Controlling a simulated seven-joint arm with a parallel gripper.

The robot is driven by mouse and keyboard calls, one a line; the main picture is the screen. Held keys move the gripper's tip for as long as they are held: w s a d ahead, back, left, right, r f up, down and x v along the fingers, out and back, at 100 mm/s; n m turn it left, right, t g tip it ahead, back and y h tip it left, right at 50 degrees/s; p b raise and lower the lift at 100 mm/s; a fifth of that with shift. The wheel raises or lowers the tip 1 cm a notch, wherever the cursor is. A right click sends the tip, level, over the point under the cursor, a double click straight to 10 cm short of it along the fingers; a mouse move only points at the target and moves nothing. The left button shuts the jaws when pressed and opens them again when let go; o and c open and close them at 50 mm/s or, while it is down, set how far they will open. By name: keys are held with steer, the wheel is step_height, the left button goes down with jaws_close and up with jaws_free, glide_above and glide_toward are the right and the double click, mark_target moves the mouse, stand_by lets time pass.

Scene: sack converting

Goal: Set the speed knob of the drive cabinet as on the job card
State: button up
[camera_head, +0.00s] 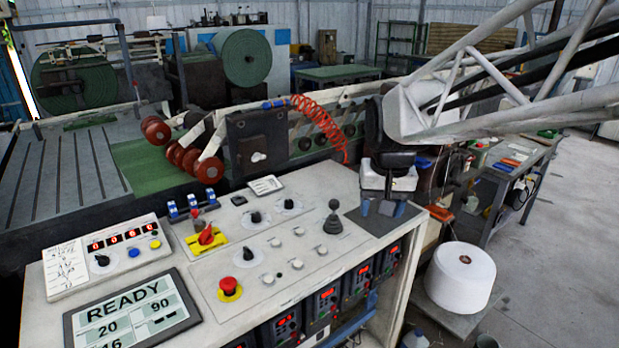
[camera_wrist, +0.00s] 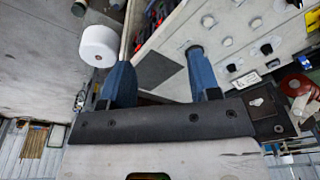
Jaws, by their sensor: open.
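The drive cabinet (camera_head: 328,260) is a cream console with a sloping top. Several black knobs sit on it, one at upper left (camera_head: 256,216) and one on a white dial at upper right (camera_head: 288,203); I cannot tell which is the speed knob. A counter box (camera_head: 140,268) at the left shows red digits and has another black knob (camera_head: 102,259). A paper with handwriting (camera_head: 65,266) lies on the box; a small printed card (camera_head: 265,185) lies at the console's back. Neither is readable. My gripper (camera_head: 383,208) is open and empty, above the dark mat at the console's right; its blue fingers (camera_wrist: 160,78) show in the wrist view.
A black joystick (camera_head: 333,220), red emergency button (camera_head: 229,286) and red-yellow rotary switch (camera_head: 207,236) stand up from the top. A display (camera_head: 132,310) reads READY. A white spool (camera_head: 461,277) stands right of the console. A red coiled hose (camera_head: 322,120) hangs behind.

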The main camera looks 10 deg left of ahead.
steer(key=w+a+f, duration=0.3)
steer(key=w+a, duration=1)
steer(key=a, duration=0.1)
steer(key=n+g, duration=0.1)
steer(key=g, duration=0.1)
glide_above(256, 214)
step_height(256, 214, down, 9)
steer(key=shift+d+f, duration=0.1)
steer(key=shift+f, duration=0.05)
steer(key=shift+f, duration=0.15)
steer(key=shift+f, duration=3.75)
steer(key=shift+n, duration=0.3)
steer(key=c, duration=0.9)
